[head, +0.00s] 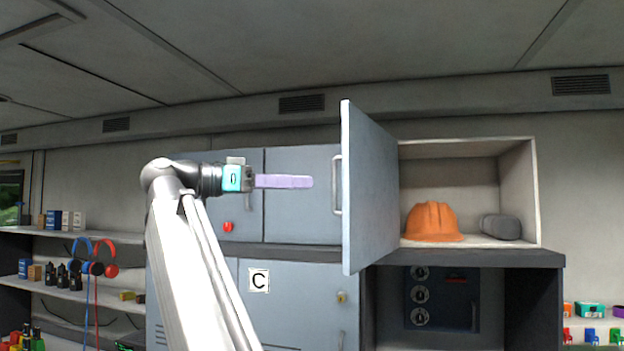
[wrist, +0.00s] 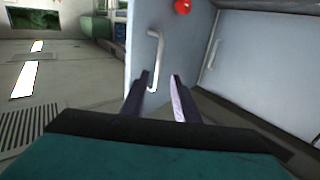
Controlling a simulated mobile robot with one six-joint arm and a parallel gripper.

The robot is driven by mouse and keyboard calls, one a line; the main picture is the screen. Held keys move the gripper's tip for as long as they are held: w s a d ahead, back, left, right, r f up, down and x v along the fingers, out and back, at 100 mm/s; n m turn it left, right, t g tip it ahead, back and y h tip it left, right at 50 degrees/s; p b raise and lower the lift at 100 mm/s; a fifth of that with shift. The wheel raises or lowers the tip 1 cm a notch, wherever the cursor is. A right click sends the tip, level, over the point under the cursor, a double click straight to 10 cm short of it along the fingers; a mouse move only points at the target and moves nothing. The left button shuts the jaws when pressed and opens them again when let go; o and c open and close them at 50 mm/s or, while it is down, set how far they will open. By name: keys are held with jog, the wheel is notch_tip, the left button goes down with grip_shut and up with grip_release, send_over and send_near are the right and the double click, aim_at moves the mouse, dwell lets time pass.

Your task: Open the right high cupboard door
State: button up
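The right high cupboard door (head: 369,190) is a pale blue-grey panel standing swung well out from its cupboard (head: 518,190), whose inside is exposed. Its bar handle (head: 338,185) is on the door's face toward my gripper. My gripper (head: 311,182) points right in the head view, its lilac fingers close to the left of that handle. In the wrist view the two fingers of my gripper (wrist: 160,77) stand apart with a gap between them. A bar handle (wrist: 154,60) lies by the left fingertip; I cannot tell whether they touch. Nothing is visibly held.
An orange helmet (head: 433,222) and a grey roll (head: 501,227) lie in the open cupboard. Closed high doors (head: 301,190) are on the left. A dark shelf edge (head: 470,258) runs below.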

jog(key=p+v, duration=0.2)
jog(key=v, duration=0.3)
jog(key=shift+s+a, duration=0.2)
jog(key=shift+a, duration=0.15)
dwell(0.3)
